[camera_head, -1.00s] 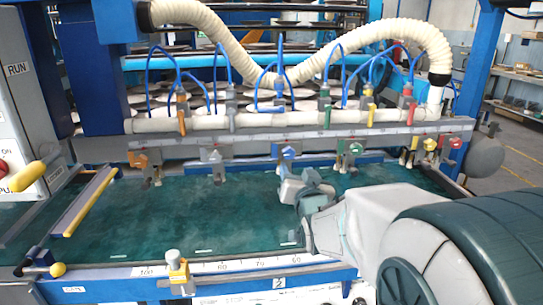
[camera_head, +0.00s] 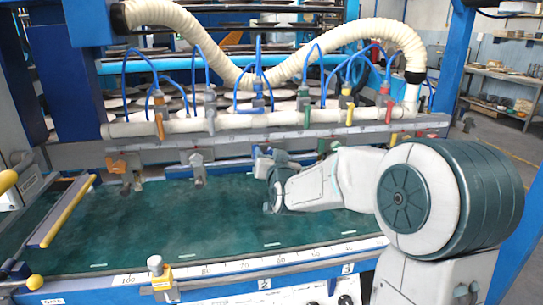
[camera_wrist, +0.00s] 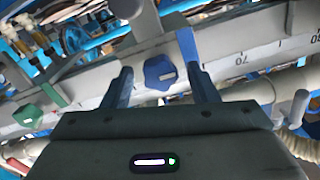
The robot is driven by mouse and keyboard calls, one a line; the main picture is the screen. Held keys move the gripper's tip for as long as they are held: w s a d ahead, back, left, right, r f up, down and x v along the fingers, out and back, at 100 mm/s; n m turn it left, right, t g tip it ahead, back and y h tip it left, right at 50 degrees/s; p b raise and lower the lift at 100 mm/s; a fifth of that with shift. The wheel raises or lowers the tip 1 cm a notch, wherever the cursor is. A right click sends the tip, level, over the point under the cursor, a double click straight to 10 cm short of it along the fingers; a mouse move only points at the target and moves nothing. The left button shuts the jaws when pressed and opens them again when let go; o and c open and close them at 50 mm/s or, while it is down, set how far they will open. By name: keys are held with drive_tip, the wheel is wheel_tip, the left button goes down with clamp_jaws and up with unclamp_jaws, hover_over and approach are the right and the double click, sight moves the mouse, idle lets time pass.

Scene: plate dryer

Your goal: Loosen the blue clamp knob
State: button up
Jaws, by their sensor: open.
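The blue clamp knob (camera_wrist: 160,75) shows in the wrist view, a lobed blue piece with a light mark on its face, on a grey rail. My gripper (camera_wrist: 160,82) is open, with one finger on each side of the knob. Visible gaps lie between the knob and both fingers in the picture; depth contact cannot be told.
A green clamp knob (camera_wrist: 42,104) is on the same rail. Grey (camera_head: 198,160) and orange (camera_head: 118,163) clamps hang to the left in the head view. Above runs a white pipe (camera_head: 230,121) with coloured valves and blue hoses. The green table (camera_head: 150,220) is clear.

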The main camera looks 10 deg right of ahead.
drive_tip(key=c, duration=1)
drive_tip(key=shift+o, duration=0.2)
drive_tip(key=shift+f+b, duration=0.1)
drive_tip(key=shift+b, duration=0.25)
